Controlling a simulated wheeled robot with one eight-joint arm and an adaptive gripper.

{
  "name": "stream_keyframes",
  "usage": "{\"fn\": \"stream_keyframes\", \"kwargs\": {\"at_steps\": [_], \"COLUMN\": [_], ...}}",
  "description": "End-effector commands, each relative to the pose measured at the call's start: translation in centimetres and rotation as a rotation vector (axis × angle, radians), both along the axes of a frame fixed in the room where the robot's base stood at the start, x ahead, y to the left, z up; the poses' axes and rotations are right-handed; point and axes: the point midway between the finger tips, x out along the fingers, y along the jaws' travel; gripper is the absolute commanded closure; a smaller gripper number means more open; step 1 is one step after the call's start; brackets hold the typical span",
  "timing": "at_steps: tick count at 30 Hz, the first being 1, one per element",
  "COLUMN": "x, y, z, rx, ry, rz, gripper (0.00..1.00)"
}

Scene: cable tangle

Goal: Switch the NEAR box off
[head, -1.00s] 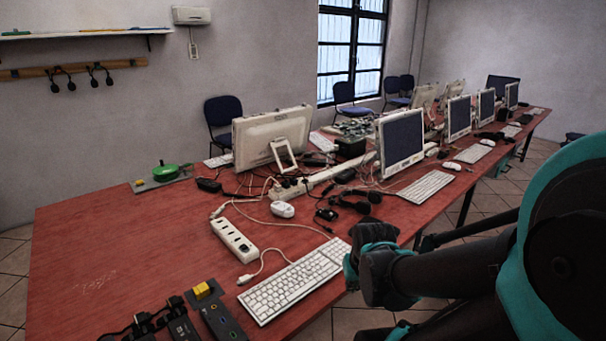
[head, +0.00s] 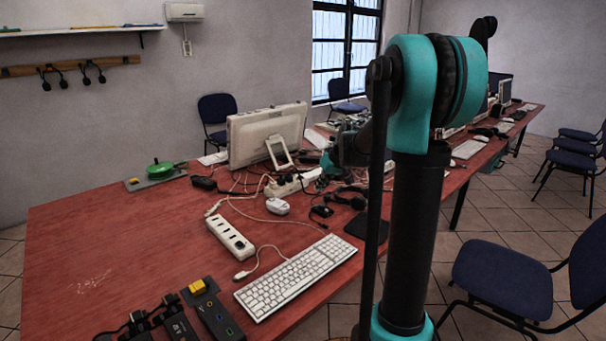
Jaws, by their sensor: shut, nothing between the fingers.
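A second white strip (head: 292,183) lies farther back among tangled cables. A dark box with a yellow block (head: 207,305) lies at the near edge. Which of these is the NEAR box I cannot tell; any switch is too small to read. My gripper (head: 330,170), partly hidden by my arm, is over the middle of the table near the far strip. It looks shut and empty, apart from the near strip.
A white keyboard (head: 295,277) lies right of the near strip, and a white mouse (head: 278,206) behind it. A monitor (head: 266,134) stands at the back. Black adapters (head: 155,322) lie at the near edge. The table's left side is mostly clear. A blue chair (head: 530,275) stands at right.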

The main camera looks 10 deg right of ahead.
Motion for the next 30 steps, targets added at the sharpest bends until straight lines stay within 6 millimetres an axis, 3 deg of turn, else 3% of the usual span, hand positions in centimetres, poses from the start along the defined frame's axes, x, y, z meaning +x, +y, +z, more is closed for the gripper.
{"fn": "stream_keyframes", "kwargs": {"at_steps": [1,6,12,15,21,30], "x": [3.1,11.9,21.0,24.3,27.8,28.5], "y": [-0.2,-0.7,-1.7,-2.2,-2.9,-3.0], "z": [0.4,1.2,1.1,0.7,0.3,0.2], "rx": [0.013,0.055,0.097,0.112,0.129,0.131], "ry": [-0.015,-0.075,-0.154,-0.19,-0.234,-0.244], "rz": [0.02,0.098,0.18,0.211,0.245,0.254], "gripper": [1.0,1.0,1.0,1.0,1.0,1.0]}}
